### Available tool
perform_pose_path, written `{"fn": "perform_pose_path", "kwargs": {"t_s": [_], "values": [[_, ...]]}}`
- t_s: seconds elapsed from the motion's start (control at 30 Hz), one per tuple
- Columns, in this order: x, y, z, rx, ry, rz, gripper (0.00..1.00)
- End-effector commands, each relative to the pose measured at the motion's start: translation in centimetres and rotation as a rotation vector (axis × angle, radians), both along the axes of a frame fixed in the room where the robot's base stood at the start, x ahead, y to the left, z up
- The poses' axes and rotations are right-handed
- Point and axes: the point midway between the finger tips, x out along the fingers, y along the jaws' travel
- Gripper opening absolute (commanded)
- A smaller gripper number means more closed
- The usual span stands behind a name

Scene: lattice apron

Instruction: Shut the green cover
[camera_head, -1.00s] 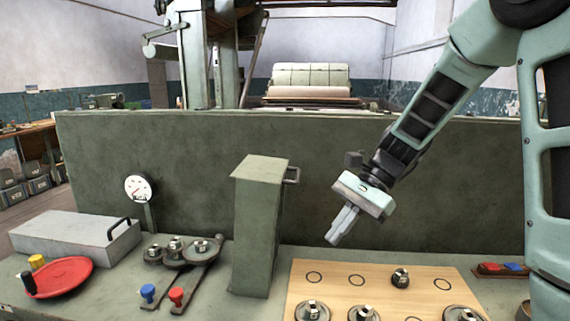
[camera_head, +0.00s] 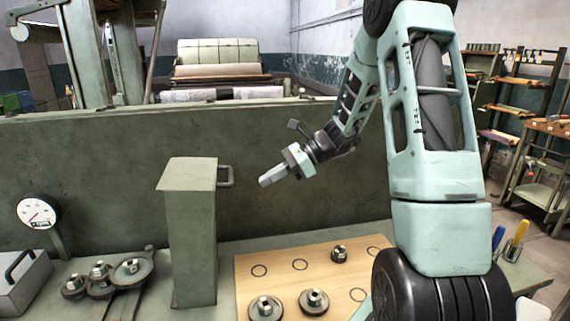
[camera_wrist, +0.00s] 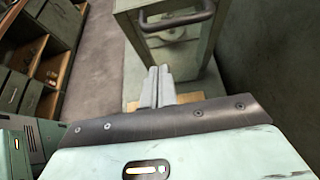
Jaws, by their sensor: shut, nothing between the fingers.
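The green cover (camera_head: 190,235) is a tall, narrow green box shape standing upright on the bench, left of centre in the head view. A bar handle (camera_head: 226,177) sticks out from its right side near the top. In the wrist view the cover (camera_wrist: 127,45) shows at the top, with its dark handle (camera_wrist: 178,21) across it. My gripper (camera_head: 265,182) is shut and empty, right of the handle at about its height, with a gap between them in the head view. The finger tips (camera_wrist: 158,72) point toward the cover in the wrist view. The cover's left and back sides are hidden.
A wooden board (camera_head: 252,284) with several gears lies right of the cover. More gears (camera_head: 101,271) on a bracket and a gauge (camera_head: 38,212) stand to the left. A green panel (camera_head: 110,165) rises behind. The air between gripper and handle looks clear.

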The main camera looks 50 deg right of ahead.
Motion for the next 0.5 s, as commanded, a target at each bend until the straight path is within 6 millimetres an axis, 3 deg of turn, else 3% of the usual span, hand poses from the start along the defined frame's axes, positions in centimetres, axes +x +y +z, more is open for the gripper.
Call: {"fn": "perform_pose_path", "kwargs": {"t_s": [0.1,0.2,0.5], "values": [[1.1,1.9,-0.8,0.001,0.002,0.004,0.0],[1.9,3.1,0.0,-0.001,0.001,0.004,0.0],[3.0,4.6,0.3,-0.001,0.0,0.001,0.0]]}}
